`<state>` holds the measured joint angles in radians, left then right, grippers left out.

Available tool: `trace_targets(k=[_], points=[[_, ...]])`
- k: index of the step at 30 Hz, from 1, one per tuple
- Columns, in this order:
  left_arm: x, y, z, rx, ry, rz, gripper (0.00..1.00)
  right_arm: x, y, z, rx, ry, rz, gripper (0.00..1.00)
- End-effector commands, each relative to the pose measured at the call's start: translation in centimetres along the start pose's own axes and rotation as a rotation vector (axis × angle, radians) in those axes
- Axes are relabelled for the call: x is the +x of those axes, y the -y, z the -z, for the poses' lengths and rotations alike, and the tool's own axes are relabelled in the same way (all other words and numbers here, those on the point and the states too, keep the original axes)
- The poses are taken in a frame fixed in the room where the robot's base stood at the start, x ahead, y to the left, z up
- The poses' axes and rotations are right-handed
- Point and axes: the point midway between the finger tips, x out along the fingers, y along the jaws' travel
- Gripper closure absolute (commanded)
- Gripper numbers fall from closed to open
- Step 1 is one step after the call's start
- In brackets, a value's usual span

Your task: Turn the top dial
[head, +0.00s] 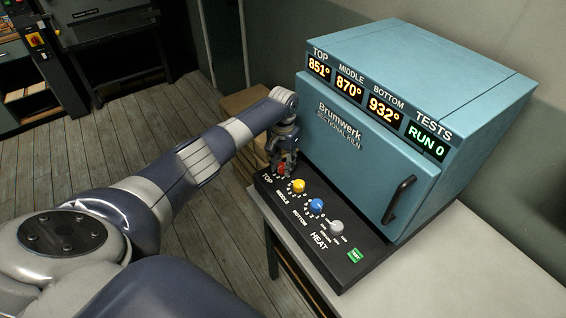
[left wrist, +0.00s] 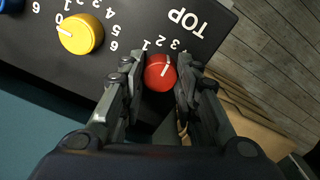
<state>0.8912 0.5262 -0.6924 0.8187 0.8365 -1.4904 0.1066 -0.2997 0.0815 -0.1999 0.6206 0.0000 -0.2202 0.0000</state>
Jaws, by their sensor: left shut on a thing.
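The top dial is a red knob (head: 281,168) at the far left end of the black control panel (head: 338,262), beside the label TOP. In the left wrist view the red dial (left wrist: 160,72) has a white pointer line angled toward the upper right, near the 3. My left gripper (head: 284,164) reaches down over it, with its fingers (left wrist: 160,84) on both sides of the dial, shut on it. The kiln's display reads TOP 851°, MIDDLE 870°, BOTTOM 932° and TESTS RUN 0. My right gripper is in neither view.
A yellow middle dial (head: 299,186), a blue bottom dial (head: 316,205), a grey heat dial (head: 336,227) and a green button (head: 355,255) follow along the panel. The blue kiln (head: 365,150) rises right behind it. The white table (head: 480,270) is bare at right.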

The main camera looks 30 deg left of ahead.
Motion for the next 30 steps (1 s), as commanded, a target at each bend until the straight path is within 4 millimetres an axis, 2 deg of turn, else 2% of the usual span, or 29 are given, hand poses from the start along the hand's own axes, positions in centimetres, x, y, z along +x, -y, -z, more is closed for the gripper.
trace_targets(k=[11,12,15,25,30], points=[[-0.1,0.0,0.1,0.005,-0.003,-0.001,0.94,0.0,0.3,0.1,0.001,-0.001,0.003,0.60],[-0.1,0.0,0.1,0.005,-0.003,-0.001,0.68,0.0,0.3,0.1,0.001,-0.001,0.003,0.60],[-0.1,0.0,0.1,0.005,-0.003,0.000,0.49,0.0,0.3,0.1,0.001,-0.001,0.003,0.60],[-0.2,0.0,0.1,0.004,-0.002,0.000,0.49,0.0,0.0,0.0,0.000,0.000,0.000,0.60],[-1.9,0.1,0.1,0.006,-0.004,0.000,0.49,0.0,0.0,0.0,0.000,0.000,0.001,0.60]])
